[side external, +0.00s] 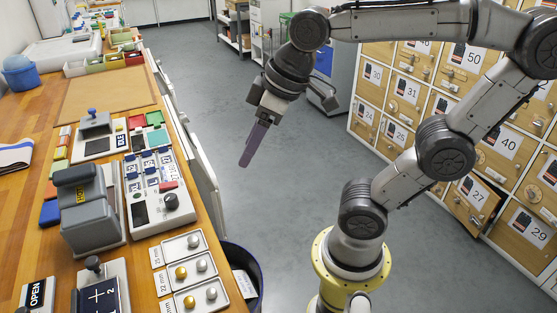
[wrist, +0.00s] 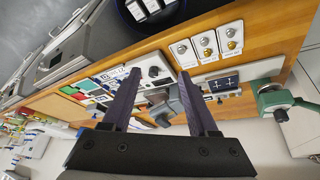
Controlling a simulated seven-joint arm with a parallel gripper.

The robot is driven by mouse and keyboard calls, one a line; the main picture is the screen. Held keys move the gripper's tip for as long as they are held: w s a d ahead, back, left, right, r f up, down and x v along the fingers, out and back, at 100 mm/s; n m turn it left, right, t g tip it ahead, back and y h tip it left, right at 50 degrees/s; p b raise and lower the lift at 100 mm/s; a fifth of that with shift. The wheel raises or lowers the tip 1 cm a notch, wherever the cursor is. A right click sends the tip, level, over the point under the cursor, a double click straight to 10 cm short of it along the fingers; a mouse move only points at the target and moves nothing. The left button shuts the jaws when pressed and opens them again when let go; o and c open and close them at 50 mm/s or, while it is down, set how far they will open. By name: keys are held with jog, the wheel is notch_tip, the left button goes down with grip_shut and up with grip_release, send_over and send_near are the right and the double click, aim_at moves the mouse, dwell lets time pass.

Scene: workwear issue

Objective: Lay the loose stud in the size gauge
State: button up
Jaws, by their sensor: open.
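My gripper (side external: 246,158) hangs over the grey floor, right of the bench and well away from the studs. Its two purple fingers are apart with nothing between them, also in the wrist view (wrist: 159,72). Three light trays, with millimetre labels beside them, lie at the bench's near right edge. The upper tray (side external: 166,250) shows one silver stud (side external: 193,241). The middle tray holds a gold stud (side external: 181,273) and a silver stud (side external: 201,266); the lower tray also holds one of each. I cannot tell which stud is loose or which piece is the size gauge.
A grey press-like device (side external: 88,213) and a white panel with a black knob (side external: 171,201) stand on the wooden bench. A dark bin (side external: 255,272) is beside the bench. Numbered lockers (side external: 408,88) line the right, one door ajar. The floor between is clear.

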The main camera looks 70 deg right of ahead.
jog(key=s+d+f+m, duration=0.2)
jog(key=s+f, duration=0.2)
jog(key=shift+s+t+h, duration=0.3)
jog(key=shift+s, duration=0.1)
